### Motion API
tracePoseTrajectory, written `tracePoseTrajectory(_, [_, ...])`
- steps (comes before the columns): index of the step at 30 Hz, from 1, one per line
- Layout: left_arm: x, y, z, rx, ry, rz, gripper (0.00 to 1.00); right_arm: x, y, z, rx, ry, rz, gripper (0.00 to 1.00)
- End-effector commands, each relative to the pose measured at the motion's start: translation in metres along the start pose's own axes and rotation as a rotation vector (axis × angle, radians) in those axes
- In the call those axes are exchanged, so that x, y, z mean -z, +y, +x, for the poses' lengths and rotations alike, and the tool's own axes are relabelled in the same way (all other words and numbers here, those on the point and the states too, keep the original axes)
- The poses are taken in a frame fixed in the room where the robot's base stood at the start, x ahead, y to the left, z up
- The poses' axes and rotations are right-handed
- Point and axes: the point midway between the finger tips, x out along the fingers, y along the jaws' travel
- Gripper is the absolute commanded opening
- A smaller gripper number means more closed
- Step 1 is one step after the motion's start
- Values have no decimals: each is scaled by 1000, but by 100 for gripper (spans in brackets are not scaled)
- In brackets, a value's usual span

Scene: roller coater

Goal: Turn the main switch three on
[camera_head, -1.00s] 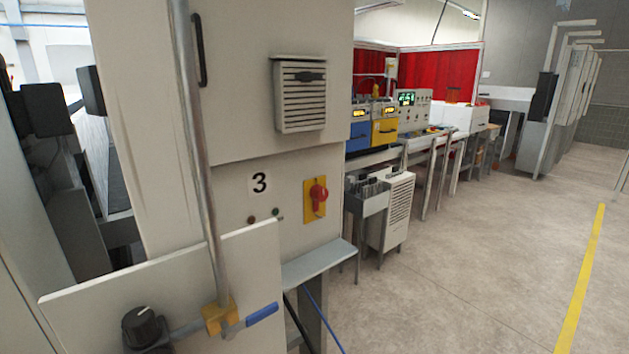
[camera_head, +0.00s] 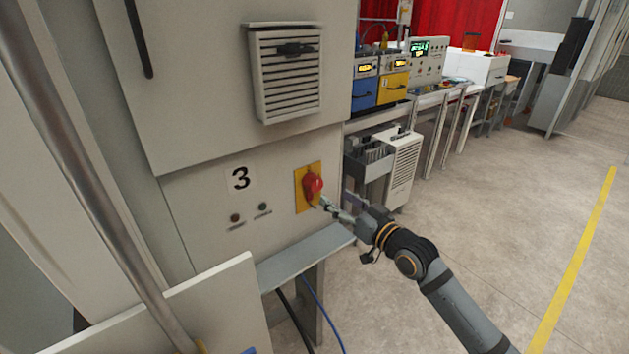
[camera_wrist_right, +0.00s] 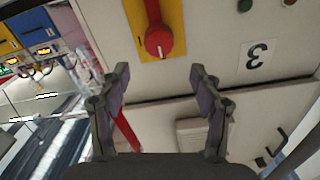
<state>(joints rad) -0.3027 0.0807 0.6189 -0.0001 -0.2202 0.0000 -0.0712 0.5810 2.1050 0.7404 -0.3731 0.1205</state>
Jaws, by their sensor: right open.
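The main switch three is a red rotary knob (camera_head: 313,184) on a yellow plate (camera_head: 300,190), on the front of a grey cabinet beside a black number 3 (camera_head: 240,178). My right gripper (camera_head: 335,203) is just right of and below the knob in the head view. In the right wrist view, the red knob (camera_wrist_right: 158,42) lies ahead of the open right gripper (camera_wrist_right: 157,82), between the lines of its two fingers. Nothing is between the fingers, and they look apart from the knob. My left gripper is not in view.
A grey ledge (camera_head: 305,254) juts out below the switch. A metal pole (camera_head: 90,180) and white panel (camera_head: 200,310) stand at left. A vent (camera_head: 288,72) is above. Small lamps (camera_head: 235,217) sit left of the switch. Open floor lies to the right.

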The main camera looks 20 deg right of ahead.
Motion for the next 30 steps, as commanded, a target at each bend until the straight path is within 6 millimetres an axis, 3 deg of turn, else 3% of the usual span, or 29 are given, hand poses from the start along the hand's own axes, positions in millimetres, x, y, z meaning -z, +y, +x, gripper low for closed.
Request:
tracePoseTrajectory(3, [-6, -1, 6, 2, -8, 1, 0, 0, -2, 19, 4, 7, 8, 65])
tracePoseTrajectory(9, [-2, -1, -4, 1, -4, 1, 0, 3, -2, 62, 3, 3, 8, 65])
tracePoseTrajectory(15, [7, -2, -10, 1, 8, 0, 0, 1, -2, 90, 3, 1, 3, 65])
tracePoseTrajectory(26, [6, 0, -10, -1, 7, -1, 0, -1, -2, 97, 3, -1, 0, 65])
tracePoseTrajectory(30, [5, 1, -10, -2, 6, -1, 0, -1, -1, 97, 3, -1, 0, 46])
